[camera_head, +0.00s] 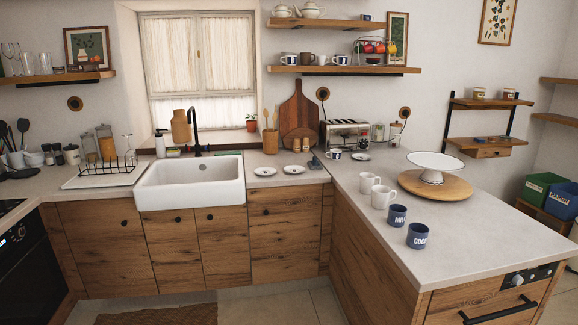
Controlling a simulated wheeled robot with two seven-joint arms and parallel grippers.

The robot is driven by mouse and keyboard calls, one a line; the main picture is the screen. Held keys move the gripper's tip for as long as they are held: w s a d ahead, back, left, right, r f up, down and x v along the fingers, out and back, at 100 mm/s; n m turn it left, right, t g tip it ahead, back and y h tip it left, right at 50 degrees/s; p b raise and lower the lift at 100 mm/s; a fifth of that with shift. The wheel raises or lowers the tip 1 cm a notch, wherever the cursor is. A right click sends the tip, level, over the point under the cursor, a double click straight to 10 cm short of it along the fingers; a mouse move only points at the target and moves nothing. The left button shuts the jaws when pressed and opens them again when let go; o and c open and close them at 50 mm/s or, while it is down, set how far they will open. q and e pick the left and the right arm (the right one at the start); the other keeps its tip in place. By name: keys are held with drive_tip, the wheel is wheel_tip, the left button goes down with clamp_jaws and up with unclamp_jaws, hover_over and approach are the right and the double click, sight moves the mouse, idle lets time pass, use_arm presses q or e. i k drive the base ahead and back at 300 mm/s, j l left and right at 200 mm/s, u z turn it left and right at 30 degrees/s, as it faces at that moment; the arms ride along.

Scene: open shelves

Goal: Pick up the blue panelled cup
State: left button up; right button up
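Two dark blue cups with pale lettering stand on the right counter: the nearer blue cup (417,237) close to its left edge, and the farther blue cup (397,215) just behind it. A small white cup with blue patches (333,154) stands in front of the toaster. More white-and-blue cups stand on the wall shelf, one at its left (289,59) and one at its right (340,60). I cannot tell for sure which of these is the blue panelled cup. Neither of my grippers is in view.
Two white mugs (380,196) stand behind the blue cups. A white cake stand (433,165) sits on a round wooden board (435,186) to their right. The right counter's front part (480,240) is bare. A white sink (190,186) and toaster (346,134) are farther back.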

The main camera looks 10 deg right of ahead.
sight(290, 60)
drive_tip(key=i+z, duration=0.1)
drive_tip(key=i, duration=0.4)
drive_tip(key=i+j+z, duration=0.1)
drive_tip(key=i, duration=0.35)
drive_tip(key=i+j+z, duration=0.1)
drive_tip(key=i, duration=0.4)
drive_tip(key=i+j+z, duration=0.1)
drive_tip(key=i+j, duration=0.15)
drive_tip(key=i, duration=0.25)
drive_tip(key=i+j, duration=0.2)
drive_tip(key=i, duration=0.25)
drive_tip(key=z, duration=0.05)
